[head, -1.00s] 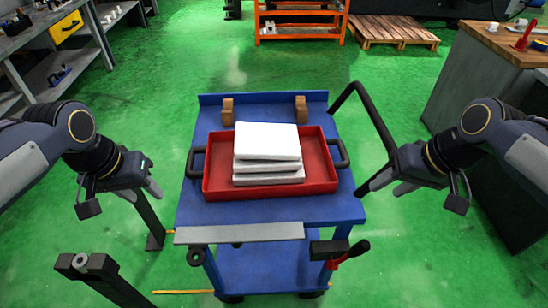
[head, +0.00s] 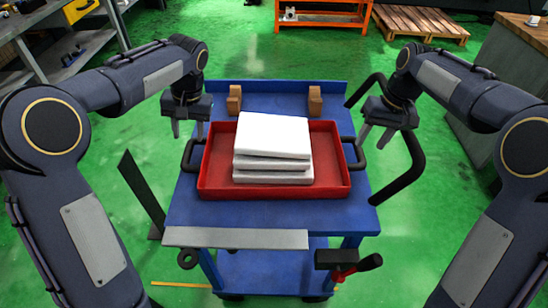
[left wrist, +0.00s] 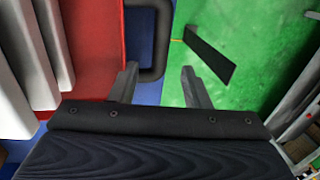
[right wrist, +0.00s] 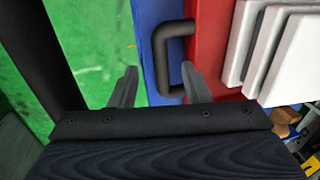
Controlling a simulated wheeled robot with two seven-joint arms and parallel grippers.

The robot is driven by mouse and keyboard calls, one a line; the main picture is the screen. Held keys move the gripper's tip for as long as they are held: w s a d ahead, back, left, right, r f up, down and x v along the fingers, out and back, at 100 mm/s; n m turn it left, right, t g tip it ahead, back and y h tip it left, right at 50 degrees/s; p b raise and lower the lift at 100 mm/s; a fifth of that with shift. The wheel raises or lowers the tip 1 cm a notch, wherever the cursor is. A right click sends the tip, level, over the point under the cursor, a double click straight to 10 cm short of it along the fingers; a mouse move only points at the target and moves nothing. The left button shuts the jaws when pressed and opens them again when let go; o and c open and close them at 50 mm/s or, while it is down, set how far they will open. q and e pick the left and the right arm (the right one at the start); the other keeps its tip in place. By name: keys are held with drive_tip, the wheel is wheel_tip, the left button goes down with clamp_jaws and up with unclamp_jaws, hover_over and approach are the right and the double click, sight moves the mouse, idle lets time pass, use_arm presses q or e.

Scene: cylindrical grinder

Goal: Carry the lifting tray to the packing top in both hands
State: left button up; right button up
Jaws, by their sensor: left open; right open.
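The red lifting tray (head: 335,165) lies on the blue cart top and holds a stack of white slabs (head: 272,140). It has a black handle at each end: the left handle (head: 192,155) and the right handle (head: 354,154). My left gripper (head: 188,130) is open and empty above the left handle; that handle also shows ahead of the fingers in the left wrist view (left wrist: 160,52). My right gripper (head: 374,138) is open and empty just above and beside the right handle, which shows near the fingers in the right wrist view (right wrist: 162,50). Neither gripper touches a handle visibly.
The blue cart (head: 270,215) has two brown blocks (head: 314,100) at its back, a grey bar (head: 235,238) along its front edge and a black push handle (head: 410,165) on the right. A wooden-topped bench (head: 520,60) stands at the right. An orange rack (head: 322,18) stands behind.

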sight(189, 146)
use_arm(q)
drive_tip(key=f, duration=0.3)
drive_tip(key=a+f, duration=0.1)
drive_tip(key=f, duration=0.3)
drive_tip(key=shift+s+a, duration=0.1)
drive_tip(key=shift+a, duration=0.1)
use_arm(e)
drive_tip(key=f, duration=0.3)
drive_tip(key=a+f, duration=0.1)
drive_tip(key=f, duration=0.3)
drive_tip(key=shift+s+a, duration=0.1)
drive_tip(key=shift+a, duration=0.1)
use_arm(q)
clamp_jaws()
use_arm(e)
clamp_jaws()
use_arm(q)
drive_tip(key=shift+r, duration=0.25)
use_arm(e)
drive_tip(key=shift+r, duration=0.25)
